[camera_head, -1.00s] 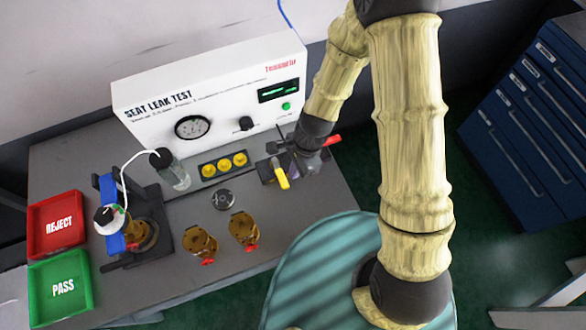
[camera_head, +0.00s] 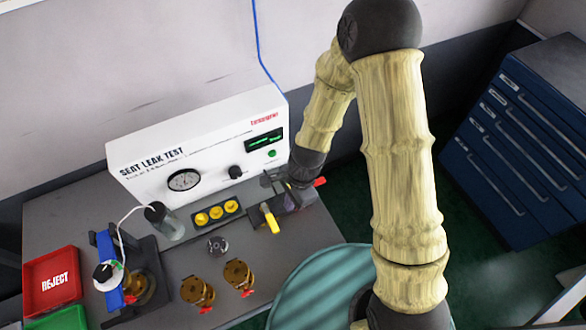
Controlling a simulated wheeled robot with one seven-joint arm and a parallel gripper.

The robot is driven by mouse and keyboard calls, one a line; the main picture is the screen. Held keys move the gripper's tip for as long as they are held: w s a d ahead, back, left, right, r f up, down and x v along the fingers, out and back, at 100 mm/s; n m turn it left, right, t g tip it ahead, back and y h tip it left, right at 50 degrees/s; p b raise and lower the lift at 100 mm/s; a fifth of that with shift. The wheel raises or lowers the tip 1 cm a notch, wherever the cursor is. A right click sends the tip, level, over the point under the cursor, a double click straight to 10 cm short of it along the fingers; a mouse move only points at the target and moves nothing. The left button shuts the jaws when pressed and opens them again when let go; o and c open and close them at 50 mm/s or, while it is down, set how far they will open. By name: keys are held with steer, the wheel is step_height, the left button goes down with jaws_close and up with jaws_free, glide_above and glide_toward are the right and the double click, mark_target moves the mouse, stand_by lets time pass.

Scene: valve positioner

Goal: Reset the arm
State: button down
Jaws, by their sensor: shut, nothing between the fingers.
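My gripper (camera_head: 276,182) is small and dark there and shows as shut and empty. It is in front of the tester's right end, just above a dark tool holder (camera_head: 262,228). A yellow-handled tool (camera_head: 268,217) and a red handle (camera_head: 319,182) show beside it. Whether my gripper touches the holder cannot be told, since the wrist partly hides that spot.
The white seat leak tester (camera_head: 205,150) stands at the bench's back. Two brass valves (camera_head: 197,292) (camera_head: 238,277), a blue clamp fixture (camera_head: 108,262), a yellow-capped block (camera_head: 216,213) and a red reject tray (camera_head: 50,282) occupy the bench. A blue drawer cabinet (camera_head: 515,150) is at right, with green floor between.

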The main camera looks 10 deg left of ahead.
steer(key=w+d+r+n+t+h, duration=0.1)
steer(key=d+r+n+t, duration=0.3)
steer(key=d+r+n, duration=0.6)
steer(key=d+r+h, duration=0.1)
steer(key=d+r, duration=0.8)
steer(key=d, duration=0.2)
steer(key=shift+w+d+r, duration=0.15)
steer(key=shift+w, duration=0.05)
